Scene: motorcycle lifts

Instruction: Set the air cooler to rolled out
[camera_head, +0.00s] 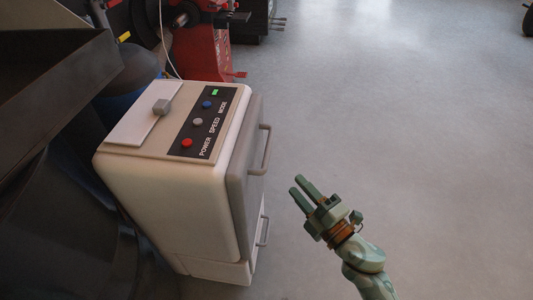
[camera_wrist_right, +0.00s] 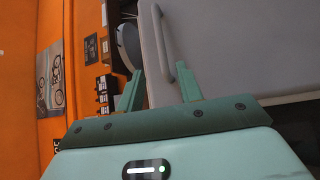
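The air cooler (camera_head: 165,190) is a cream-white box standing on the floor at the left of the head view. Its top has a dark panel with power, speed and mode buttons and a small green display. Its grey front faces right and carries an upper handle (camera_head: 265,150) and a lower handle (camera_head: 265,231). My right gripper (camera_head: 298,187) is open and empty, to the right of the front and apart from the handles. In the right wrist view, a grey bar handle (camera_wrist_right: 180,62) on the grey front (camera_wrist_right: 155,50) shows beyond the spread fingers. My left gripper is not in view.
A red machine (camera_head: 203,58) stands behind the cooler. Dark, unclear shapes crowd its left side. The grey floor (camera_head: 410,120) to the right is wide and clear. An orange wall (camera_wrist_right: 20,80) with posters shows in the wrist view.

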